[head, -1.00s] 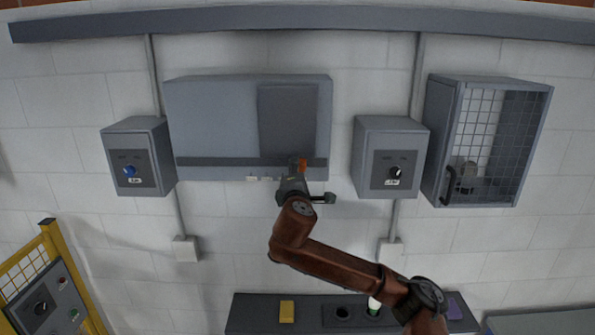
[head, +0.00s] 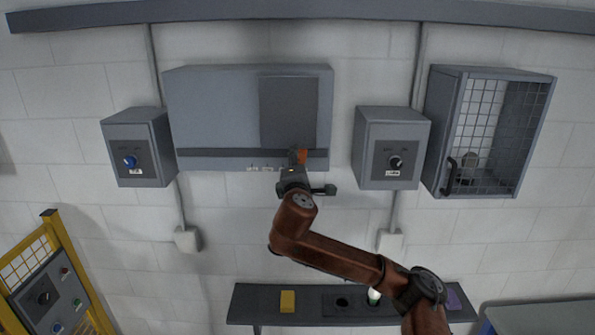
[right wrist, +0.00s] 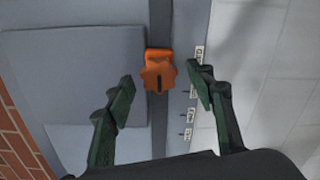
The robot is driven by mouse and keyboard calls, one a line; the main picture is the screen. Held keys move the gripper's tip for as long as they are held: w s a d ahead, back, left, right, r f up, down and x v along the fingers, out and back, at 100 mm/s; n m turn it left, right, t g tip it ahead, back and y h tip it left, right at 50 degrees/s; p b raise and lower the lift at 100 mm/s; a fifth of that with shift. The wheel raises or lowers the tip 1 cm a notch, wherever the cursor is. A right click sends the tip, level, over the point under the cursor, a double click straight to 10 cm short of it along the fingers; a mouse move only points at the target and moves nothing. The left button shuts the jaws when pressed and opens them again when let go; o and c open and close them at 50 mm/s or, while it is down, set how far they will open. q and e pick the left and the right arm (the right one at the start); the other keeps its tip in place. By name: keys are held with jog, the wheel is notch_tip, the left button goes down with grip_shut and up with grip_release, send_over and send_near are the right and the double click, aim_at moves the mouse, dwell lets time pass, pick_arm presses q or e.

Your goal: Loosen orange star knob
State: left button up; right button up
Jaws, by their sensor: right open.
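The orange star knob (head: 299,156) sits on the dark strip along the lower part of the grey wall panel (head: 215,110), toward the right. My right gripper (head: 297,175) is just below and in front of the knob in the head view. In the right wrist view its two green fingers (right wrist: 160,84) are spread wide, one on either side of the knob and apart from it. The gripper is empty. My left gripper is not in view.
Grey switch boxes with a blue knob (head: 130,161) and a black knob (head: 395,161) flank the panel. A mesh-door cabinet (head: 490,130) hangs at right. A shelf (head: 255,305) below holds a yellow block (head: 287,301). Small labels (right wrist: 190,113) sit beside the strip.

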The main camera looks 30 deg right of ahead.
jog(key=v, duration=1.1)
jog(key=shift+s+f, duration=0.1)
jog(key=shift+f, duration=0.05)
